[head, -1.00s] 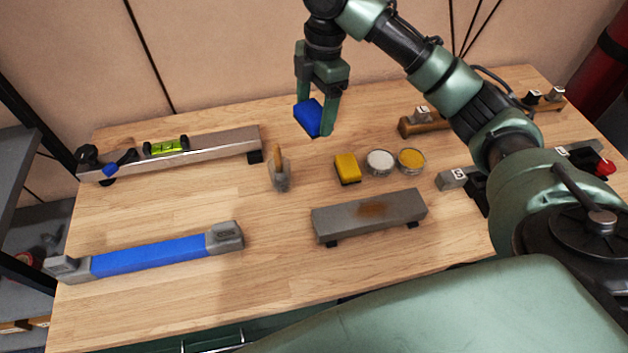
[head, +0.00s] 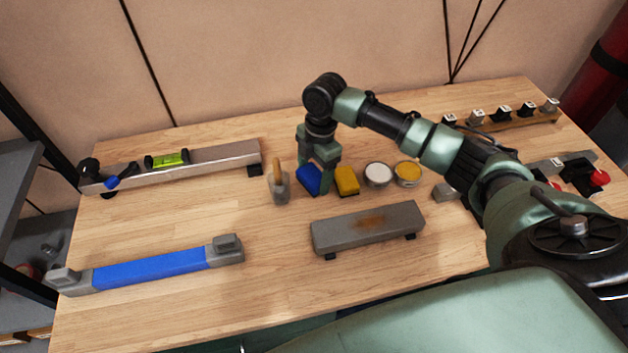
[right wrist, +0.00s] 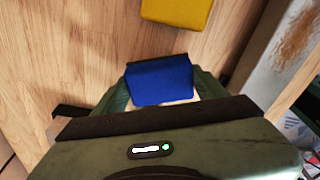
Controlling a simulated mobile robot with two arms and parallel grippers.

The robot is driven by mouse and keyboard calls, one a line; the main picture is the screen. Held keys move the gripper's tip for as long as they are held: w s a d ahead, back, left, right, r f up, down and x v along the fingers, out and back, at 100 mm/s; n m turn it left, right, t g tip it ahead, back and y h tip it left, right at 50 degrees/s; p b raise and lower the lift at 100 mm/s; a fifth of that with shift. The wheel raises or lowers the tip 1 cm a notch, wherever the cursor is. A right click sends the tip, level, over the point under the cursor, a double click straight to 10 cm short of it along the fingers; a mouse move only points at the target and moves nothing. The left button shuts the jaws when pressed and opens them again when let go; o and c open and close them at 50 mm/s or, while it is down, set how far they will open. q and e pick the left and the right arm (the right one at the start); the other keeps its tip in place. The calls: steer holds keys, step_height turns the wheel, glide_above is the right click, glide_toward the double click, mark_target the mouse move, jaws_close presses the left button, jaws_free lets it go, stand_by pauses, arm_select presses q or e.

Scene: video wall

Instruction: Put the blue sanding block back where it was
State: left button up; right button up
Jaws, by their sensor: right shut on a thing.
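The blue sanding block (head: 308,180) is between the fingers of my right gripper (head: 316,182), which is shut on it. It is at or just above the tabletop, between the jar with a brush (head: 279,188) and the yellow block (head: 346,182). I cannot tell whether it touches the wood. In the right wrist view the blue block (right wrist: 160,80) sits between the fingers (right wrist: 162,92), with the yellow block (right wrist: 178,10) a short gap beyond it. My left gripper is not in view.
Two round tins, one white (head: 377,175) and one yellow (head: 408,173), stand right of the yellow block. A grey bar with a rusty patch (head: 367,229) lies in front. A level (head: 180,167) and a blue-gripped bar (head: 150,268) lie left. The front-middle wood is clear.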

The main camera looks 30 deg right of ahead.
mark_target(314, 183)
steer(key=shift+f, duration=1.75)
steer(key=o, duration=1.2)
steer(key=shift+f, duration=0.15)
steer(key=r, duration=0.4)
steer(key=d+r, duration=0.1)
steer(key=r, duration=0.3)
steer(key=r+b, duration=0.1)
steer(key=r, duration=0.3)
steer(key=shift+w+d+r, duration=0.1)
steer(key=shift+d+r, duration=0.05)
steer(key=shift+d, duration=0.05)
